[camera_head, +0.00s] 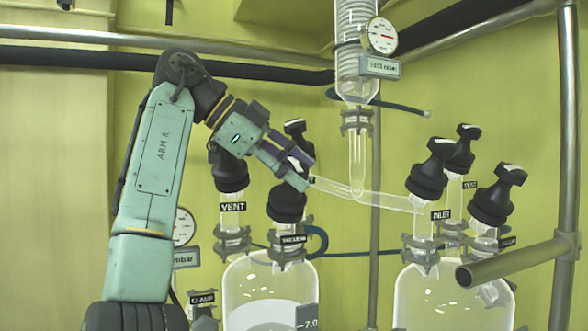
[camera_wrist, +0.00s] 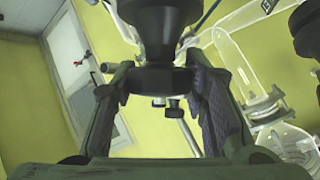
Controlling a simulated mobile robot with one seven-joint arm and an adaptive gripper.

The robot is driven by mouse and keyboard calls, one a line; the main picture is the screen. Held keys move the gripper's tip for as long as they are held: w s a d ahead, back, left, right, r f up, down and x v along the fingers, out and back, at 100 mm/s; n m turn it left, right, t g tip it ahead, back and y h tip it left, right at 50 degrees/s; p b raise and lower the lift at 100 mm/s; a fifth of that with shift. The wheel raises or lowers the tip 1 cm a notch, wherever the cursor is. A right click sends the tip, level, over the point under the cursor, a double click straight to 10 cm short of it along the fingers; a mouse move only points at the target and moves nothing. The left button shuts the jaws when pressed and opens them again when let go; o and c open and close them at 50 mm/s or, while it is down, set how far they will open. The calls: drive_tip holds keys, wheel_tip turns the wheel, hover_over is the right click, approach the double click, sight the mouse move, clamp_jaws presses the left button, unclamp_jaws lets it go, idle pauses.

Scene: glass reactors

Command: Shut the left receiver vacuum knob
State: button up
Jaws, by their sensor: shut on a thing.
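The left receiver (camera_head: 268,297) is a clear glass vessel with pale liquid, at the lower middle of the head view. Its vacuum knob (camera_head: 287,206) is black and stands above the VACUUM label (camera_head: 292,240). My gripper (camera_head: 298,168) reaches down from the upper left to the top of this knob, and its fingers partly hide the knob's handle. In the wrist view the black knob (camera_wrist: 157,78) sits between my two fingers, which are shut on it. The knob's exact turn angle is hard to tell.
The vent knob (camera_head: 229,170) stands close on the left, near my arm. Another black knob (camera_head: 295,130) shows behind my gripper. A glass tube (camera_head: 365,197) runs right to the right receiver (camera_head: 450,297), which has several black knobs. A metal pipe (camera_head: 515,262) crosses at right.

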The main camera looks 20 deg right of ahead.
drive_tip(key=o, duration=1.2)
drive_tip(key=shift+d, duration=0.1)
drive_tip(key=shift+f+b, duration=0.15)
drive_tip(key=shift+b, duration=0.15)
